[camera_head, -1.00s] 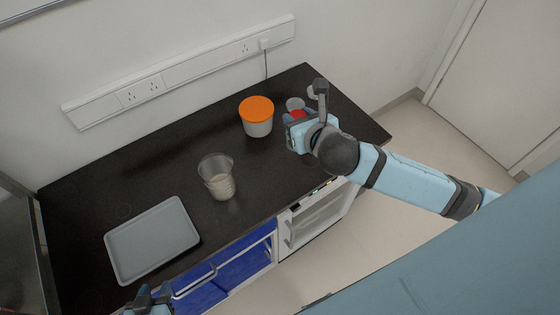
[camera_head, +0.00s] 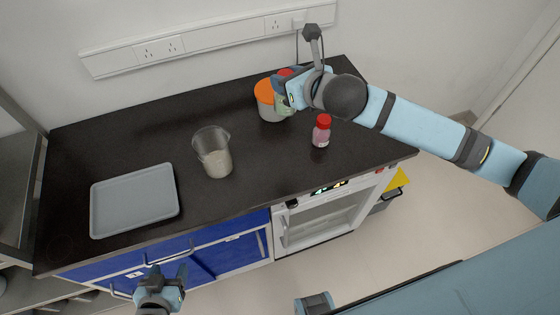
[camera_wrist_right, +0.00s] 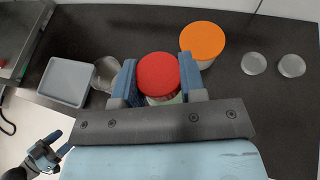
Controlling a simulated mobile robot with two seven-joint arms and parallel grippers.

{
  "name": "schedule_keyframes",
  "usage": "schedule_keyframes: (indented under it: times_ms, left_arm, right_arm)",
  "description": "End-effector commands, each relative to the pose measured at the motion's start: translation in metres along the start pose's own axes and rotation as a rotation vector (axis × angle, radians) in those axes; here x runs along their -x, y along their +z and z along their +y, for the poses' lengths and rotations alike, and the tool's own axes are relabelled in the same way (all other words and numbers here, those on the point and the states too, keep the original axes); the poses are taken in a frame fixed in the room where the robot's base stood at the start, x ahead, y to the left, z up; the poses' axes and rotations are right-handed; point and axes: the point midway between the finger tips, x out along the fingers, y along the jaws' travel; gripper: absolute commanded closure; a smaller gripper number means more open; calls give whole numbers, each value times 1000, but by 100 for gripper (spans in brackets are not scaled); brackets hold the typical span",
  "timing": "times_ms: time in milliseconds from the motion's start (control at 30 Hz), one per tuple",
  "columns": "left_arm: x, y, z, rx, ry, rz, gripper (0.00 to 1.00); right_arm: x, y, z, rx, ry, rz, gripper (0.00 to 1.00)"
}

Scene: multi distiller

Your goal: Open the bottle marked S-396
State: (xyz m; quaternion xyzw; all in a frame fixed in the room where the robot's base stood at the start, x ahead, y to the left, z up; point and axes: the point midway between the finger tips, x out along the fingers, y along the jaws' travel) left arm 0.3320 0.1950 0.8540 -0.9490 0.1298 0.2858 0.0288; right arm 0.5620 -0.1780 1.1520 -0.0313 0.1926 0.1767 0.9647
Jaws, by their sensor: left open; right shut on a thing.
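My right gripper (camera_head: 284,92) is shut on a red-capped bottle (camera_head: 286,72) near the back of the counter. In the right wrist view its red cap (camera_wrist_right: 158,74) shows from above between the two fingers, with a pale body just below. A second red-capped bottle (camera_head: 321,131) stands upright on the counter, to the right of and in front of the gripper. Its label is too small to read, so I cannot tell which bottle is S-396. My left gripper (camera_head: 167,272) is open and empty in front of the counter; it also shows in the right wrist view (camera_wrist_right: 46,146).
An orange-lidded tub (camera_head: 265,92) stands beside the right gripper. A clear beaker (camera_head: 212,152) with pale contents stands mid-counter, and a grey tray (camera_head: 134,199) lies at left. Two round clear items (camera_wrist_right: 254,63) show in the right wrist view. The front middle counter is clear.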

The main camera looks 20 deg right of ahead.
Motion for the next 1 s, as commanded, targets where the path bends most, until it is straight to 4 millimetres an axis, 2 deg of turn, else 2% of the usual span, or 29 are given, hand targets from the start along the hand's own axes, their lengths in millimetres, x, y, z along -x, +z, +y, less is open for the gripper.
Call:
schedule_keyframes:
  times_ms: [33, 100, 267, 367, 700, 867, 1000]
  left_arm:
    - [-7, 10, 0, -4, 3, -1, 38]
    - [-8, 14, 1, -8, 8, -3, 38]
    - [-8, 15, 3, -11, 15, -2, 38]
    - [-7, 14, 4, -10, 16, 0, 38]
    - [-7, 14, 3, -9, 13, 3, 38]
    - [-8, 18, 2, -9, 11, -4, 38]
    - [-9, 20, 2, -9, 11, -7, 38]
  right_arm:
    - [-7, 0, 1, 14, 21, -5, 100]
    - [-11, 4, 3, 26, 44, -4, 100]
    - [-17, 2, 6, 36, 70, 1, 100]
    - [-24, -16, 6, 33, 73, 5, 100]
    - [-58, -101, 6, 32, 71, 6, 100]
    - [-70, -127, 6, 34, 70, 3, 100]
    - [-74, -136, 5, 36, 70, 0, 100]
